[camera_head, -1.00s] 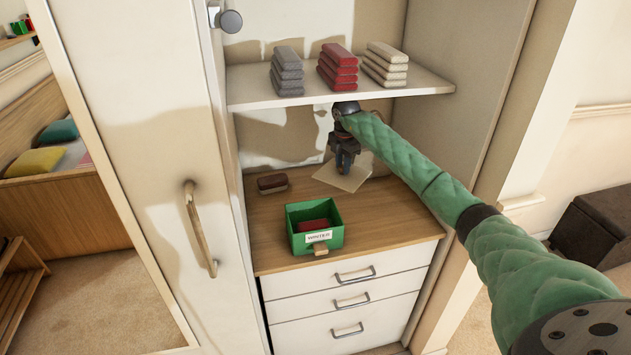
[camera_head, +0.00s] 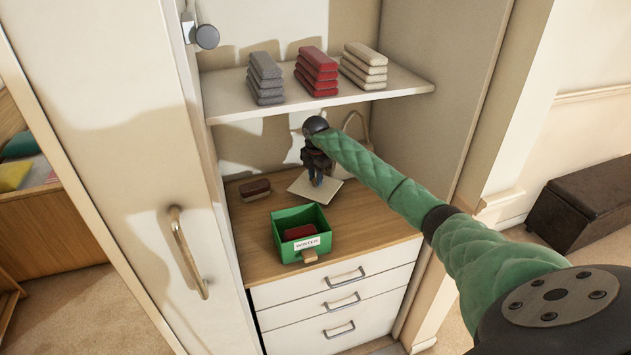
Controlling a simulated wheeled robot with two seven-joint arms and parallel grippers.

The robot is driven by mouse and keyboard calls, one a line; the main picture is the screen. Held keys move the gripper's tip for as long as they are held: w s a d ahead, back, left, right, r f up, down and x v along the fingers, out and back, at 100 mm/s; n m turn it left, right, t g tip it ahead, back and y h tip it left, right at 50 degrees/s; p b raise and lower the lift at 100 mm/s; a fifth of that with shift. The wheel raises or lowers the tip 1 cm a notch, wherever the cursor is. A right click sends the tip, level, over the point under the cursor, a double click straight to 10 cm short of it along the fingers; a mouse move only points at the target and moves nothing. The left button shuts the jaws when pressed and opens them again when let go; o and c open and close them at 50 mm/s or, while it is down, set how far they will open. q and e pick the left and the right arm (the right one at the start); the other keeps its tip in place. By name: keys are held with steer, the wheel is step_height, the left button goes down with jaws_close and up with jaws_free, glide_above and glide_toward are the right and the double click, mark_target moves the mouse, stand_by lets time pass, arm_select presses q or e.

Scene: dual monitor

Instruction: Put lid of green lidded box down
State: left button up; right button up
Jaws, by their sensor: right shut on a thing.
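The green box (camera_head: 287,239) stands open on the wooden top of the drawer unit, with a label reading "WINTER" on its front and a dark red folded item (camera_head: 300,231) inside. My right gripper (camera_head: 317,180) is behind the box, pointing down, shut on a flat pale square piece (camera_head: 330,191), which looks like the lid. The piece is at or just above the wooden top; I cannot tell whether it touches. The gripper hides part of it. My left gripper is not in view.
A dark red-brown folded item (camera_head: 255,190) lies left of the pale piece. A shelf (camera_head: 225,104) with grey, red and cream stacks is above my right gripper. A tan bag-like thing (camera_head: 357,130) stands behind. The wooden top (camera_head: 375,225) is free at right.

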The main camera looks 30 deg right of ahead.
steer(key=shift+f+p, duration=0.35)
steer(key=shift+f, duration=0.95)
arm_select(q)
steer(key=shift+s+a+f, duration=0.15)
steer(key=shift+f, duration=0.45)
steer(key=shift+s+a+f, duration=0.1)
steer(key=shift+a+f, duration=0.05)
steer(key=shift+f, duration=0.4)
arm_select(e)
steer(key=o, duration=0.6)
steer(key=shift+f, duration=0.1)
steer(key=shift+c, duration=0.2)
steer(key=o, duration=0.4)
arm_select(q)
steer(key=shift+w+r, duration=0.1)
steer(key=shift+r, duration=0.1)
arm_select(e)
steer(key=shift+o, duration=0.2)
steer(key=shift+r, duration=0.2)
